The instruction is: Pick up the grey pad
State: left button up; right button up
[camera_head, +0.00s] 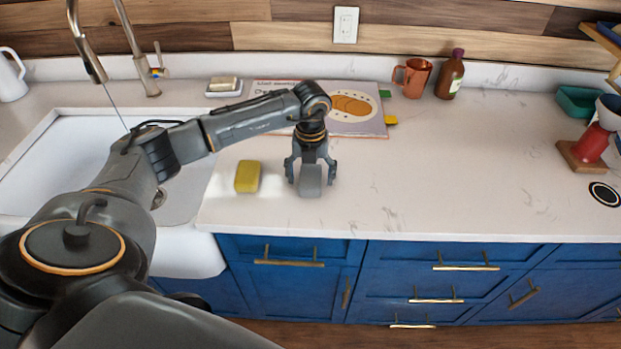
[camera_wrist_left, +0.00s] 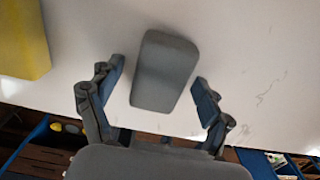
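The grey pad (camera_head: 311,181) is a small rounded block on the white counter near its front edge. It also shows in the left wrist view (camera_wrist_left: 163,72), lying between and just beyond my fingers. My left gripper (camera_head: 311,173) points down over the pad, with one finger to each side of it. In the left wrist view my left gripper (camera_wrist_left: 160,83) is open, with a gap between each finger and the pad. Whether the pad's far side touches anything is hidden in the head view. My right gripper is not in view.
A yellow sponge (camera_head: 247,177) lies left of the pad. The white sink (camera_head: 75,160) is further left. A flat picture book (camera_head: 350,124) lies behind the gripper. A copper mug (camera_head: 413,78) and brown bottle (camera_head: 451,75) stand at the back.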

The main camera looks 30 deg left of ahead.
aim_at(310, 175)
pick_arm(q)
jog(key=c, duration=0.9)
jog(key=shift+r, duration=0.15)
jog(key=shift+r+b, duration=0.3)
jog(key=shift+b, duration=0.1)
notch_tip(310, 175, up, 2)
jog(key=shift+r+b, duration=0.1)
jog(key=shift+b, duration=0.6)
jog(key=s+r+b, duration=0.1)
jog(key=s+r, duration=0.4)
jog(key=shift+d+r+b, duration=0.1)
jog(key=shift+r+b, duration=0.25)
jog(key=s+r+b, duration=0.2)
jog(key=s+r, duration=0.2)
jog(key=s, duration=0.5)
jog(key=shift+d+r, duration=0.15)
jog(key=shift+d, duration=0.15)
